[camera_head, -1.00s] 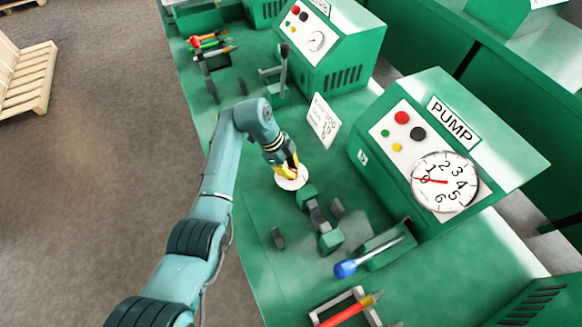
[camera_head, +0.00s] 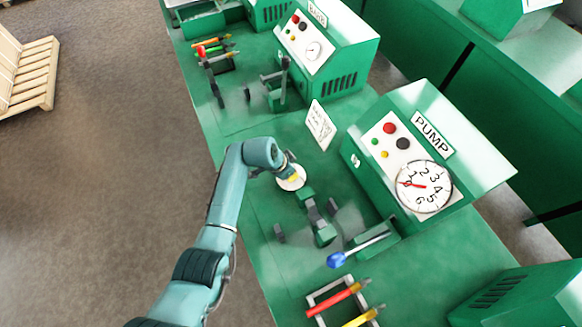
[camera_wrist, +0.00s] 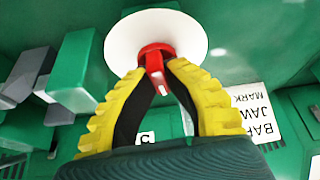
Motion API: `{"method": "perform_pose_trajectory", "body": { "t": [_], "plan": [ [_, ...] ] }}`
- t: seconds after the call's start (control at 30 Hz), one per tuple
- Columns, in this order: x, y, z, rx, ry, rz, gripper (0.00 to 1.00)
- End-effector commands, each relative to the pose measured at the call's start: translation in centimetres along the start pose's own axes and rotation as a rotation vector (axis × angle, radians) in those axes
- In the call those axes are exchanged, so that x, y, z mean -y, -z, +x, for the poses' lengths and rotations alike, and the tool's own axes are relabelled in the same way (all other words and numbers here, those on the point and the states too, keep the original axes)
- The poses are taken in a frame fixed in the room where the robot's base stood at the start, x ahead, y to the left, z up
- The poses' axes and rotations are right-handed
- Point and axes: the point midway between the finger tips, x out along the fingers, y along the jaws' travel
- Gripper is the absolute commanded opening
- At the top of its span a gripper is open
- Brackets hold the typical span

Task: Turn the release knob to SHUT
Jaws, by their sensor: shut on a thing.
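The release knob (camera_wrist: 154,56) is small and red, with a pale pointer end, and stands out from a round white plate (camera_wrist: 150,28). In the head view the white plate (camera_head: 290,184) lies on the green bench, left of the pump unit (camera_head: 425,150). My gripper (camera_wrist: 156,72) has its two yellow-ribbed fingers closed in on either side of the red knob. In the head view my gripper (camera_head: 291,177) is over the plate and its wrist hides the knob. I cannot read any SHUT marking on the plate.
Green clamp blocks (camera_head: 316,218) stand beside the plate, with a blue-handled lever (camera_head: 338,259) further right. A white sign (camera_head: 320,125) stands behind. A tray (camera_head: 313,299) with red and yellow tools is at the front. The bench left of the plate looks clear.

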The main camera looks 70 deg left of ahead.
Motion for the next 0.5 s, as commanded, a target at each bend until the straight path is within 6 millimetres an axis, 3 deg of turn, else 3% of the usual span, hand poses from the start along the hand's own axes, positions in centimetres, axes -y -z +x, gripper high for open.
{"method": "perform_pose_trajectory", "body": {
  "t": [0.5],
  "plan": [
    [-0.17, -0.16, 0.0, 0.007, 0.173, -0.417, 0.0]
  ]
}}
